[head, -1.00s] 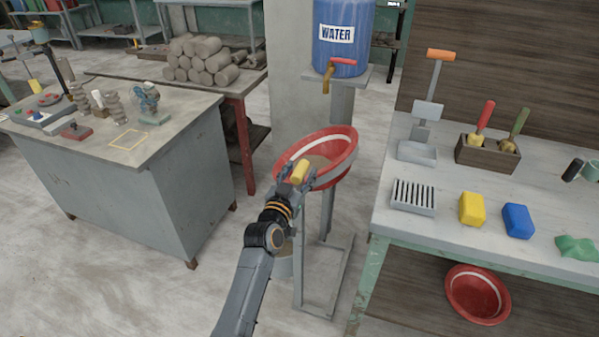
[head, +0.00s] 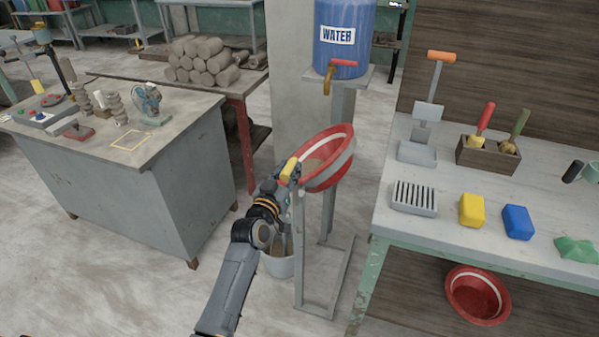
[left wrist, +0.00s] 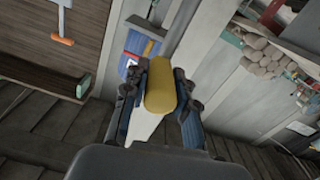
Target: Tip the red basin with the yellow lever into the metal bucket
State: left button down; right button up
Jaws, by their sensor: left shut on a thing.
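The red basin (head: 333,172) with a white band hangs on the grey stand under the water barrel. It is tilted steeply, its left side low. The yellow lever (head: 289,168) is at its left edge. My left gripper (head: 284,176) is shut on the lever; the left wrist view shows the yellow lever (left wrist: 161,84) between the two fingers (left wrist: 160,100). The metal bucket (head: 280,265) stands on the floor below, partly hidden by my arm. Something brownish shows above the bucket, but my arm hides much of it. My right gripper is not in view.
A blue water barrel (head: 342,40) with a tap stands above the basin. A grey workbench (head: 160,165) is at left. A table (head: 410,225) with tools and yellow and blue blocks is at right, another red basin (head: 477,294) under it. The floor at lower left is clear.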

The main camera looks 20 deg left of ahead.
pick_arm(q)
jog(key=a+n, duration=0.2)
jog(key=a, duration=0.1)
jog(key=a+n, duration=0.1)
jog(key=shift+a+f+b, duration=0.15)
jog(key=shift+f+b, duration=0.1)
jog(key=shift+b, duration=0.1)
jog(key=c, duration=1.1)
grip_release()
jog(key=shift+a, duration=0.1)
jog(key=shift+o, duration=0.2)
jog(key=s, duration=1.2)
jog(key=shift+a, duration=0.15)
